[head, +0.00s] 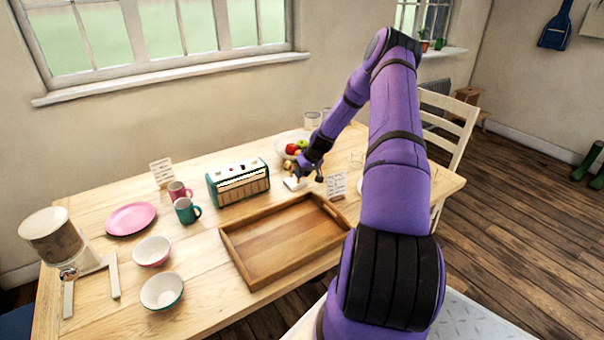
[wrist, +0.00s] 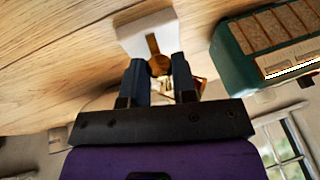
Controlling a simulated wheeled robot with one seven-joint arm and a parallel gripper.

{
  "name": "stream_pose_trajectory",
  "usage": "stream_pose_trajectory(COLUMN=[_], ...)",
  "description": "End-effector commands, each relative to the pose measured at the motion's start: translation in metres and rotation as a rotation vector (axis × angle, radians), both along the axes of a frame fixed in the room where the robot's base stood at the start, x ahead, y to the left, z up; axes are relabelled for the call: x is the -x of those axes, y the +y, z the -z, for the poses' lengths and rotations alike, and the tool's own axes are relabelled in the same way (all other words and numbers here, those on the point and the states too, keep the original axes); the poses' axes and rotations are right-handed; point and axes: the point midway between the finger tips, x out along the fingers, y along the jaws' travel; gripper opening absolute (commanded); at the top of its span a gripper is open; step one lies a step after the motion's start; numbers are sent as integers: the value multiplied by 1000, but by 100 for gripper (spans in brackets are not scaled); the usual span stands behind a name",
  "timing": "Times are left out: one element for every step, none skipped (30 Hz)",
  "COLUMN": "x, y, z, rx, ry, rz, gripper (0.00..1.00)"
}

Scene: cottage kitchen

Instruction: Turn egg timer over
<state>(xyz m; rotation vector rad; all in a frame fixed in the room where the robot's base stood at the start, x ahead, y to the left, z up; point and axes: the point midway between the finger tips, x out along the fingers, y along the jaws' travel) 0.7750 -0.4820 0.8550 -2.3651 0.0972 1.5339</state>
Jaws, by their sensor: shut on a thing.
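My gripper (head: 307,177) is low over the far right part of the table, beyond the tray, and it also shows in the wrist view (wrist: 160,70). Its two dark fingers are shut on a small brown and amber piece (wrist: 160,64), which looks like the egg timer; the fingers hide much of it. A flat white block (wrist: 146,30) with a brown strip lies just past the fingertips, and it shows beside the gripper in the head view (head: 293,184). I cannot tell whether the timer touches the block or which end is up.
A wooden tray (head: 228,248) lies in front of the gripper. A green radio (head: 215,192) stands to its left, and a fruit bowl (head: 282,142) is behind it. A small card (head: 337,185) stands close on its right. Mugs, bowls and a pink plate (head: 130,218) are farther left.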

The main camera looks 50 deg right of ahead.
Motion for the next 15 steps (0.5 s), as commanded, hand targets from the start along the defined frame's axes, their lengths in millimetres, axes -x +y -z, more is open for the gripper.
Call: stream_pose_trajectory(x=[0, 0, 0, 0, 0, 0, 0, 0, 0, -1, 0, -1, -1, -1, -1], y=[-2, -2, -2, -2, -2, -1, -1, -2, -2, -2, -2, -2, -2, -2, -1], z=[0, 0, 0, 0, 0, 0, 0, 0, 0, 0, 0, 0, 0, 0, 0], rx=[-16, -25, -35, -42, -50, -58, -63, -67, -71, -74, -76, -78, -79, -80, -80], ry=[-6, -9, -11, -13, -14, -16, -17, -18, -19, -20, -20, -21, -21, -22, -22], rz=[2, 2, 2, 1, 1, 0, 1, 0, 0, 0, 0, -1, 0, 0, 0], gripper=[2, 2, 2, 2, 2, 2, 2, 2, 2, 2, 2, 2, 2, 2, 2])
